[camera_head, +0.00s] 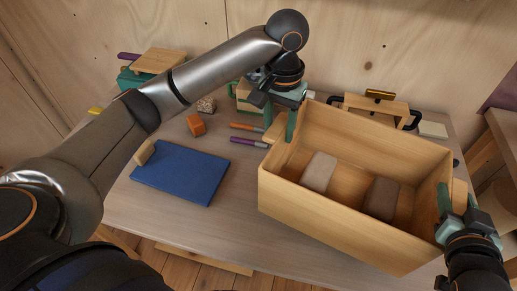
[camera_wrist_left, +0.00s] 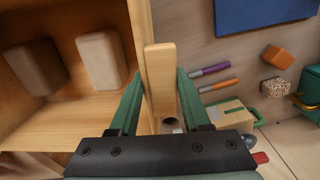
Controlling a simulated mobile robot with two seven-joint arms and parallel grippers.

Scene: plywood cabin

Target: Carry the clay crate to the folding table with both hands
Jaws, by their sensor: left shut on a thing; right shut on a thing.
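The clay crate (camera_head: 300,193) is a light wooden open box at the right of the head view. A pale clay block (camera_head: 319,172) and a brown clay block (camera_head: 381,198) lie inside it. My left gripper (camera_head: 284,122) is shut on the crate's left side; in the left wrist view its green fingers (camera_wrist_left: 158,100) straddle a wooden handle (camera_wrist_left: 160,75). My right gripper (camera_head: 457,208) is shut on the crate's right side. I cannot tell whether the crate's underside touches the table. I cannot make out which surface is the folding table.
The grey table (camera_head: 210,230) below holds a blue mat (camera_head: 182,172), an orange block (camera_head: 196,124), a speckled block (camera_head: 206,104) and purple- and orange-handled tools (camera_head: 248,142). A wooden piece with dark handles (camera_head: 376,106) stands behind the crate. Another wooden surface (camera_head: 506,130) is at the right edge.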

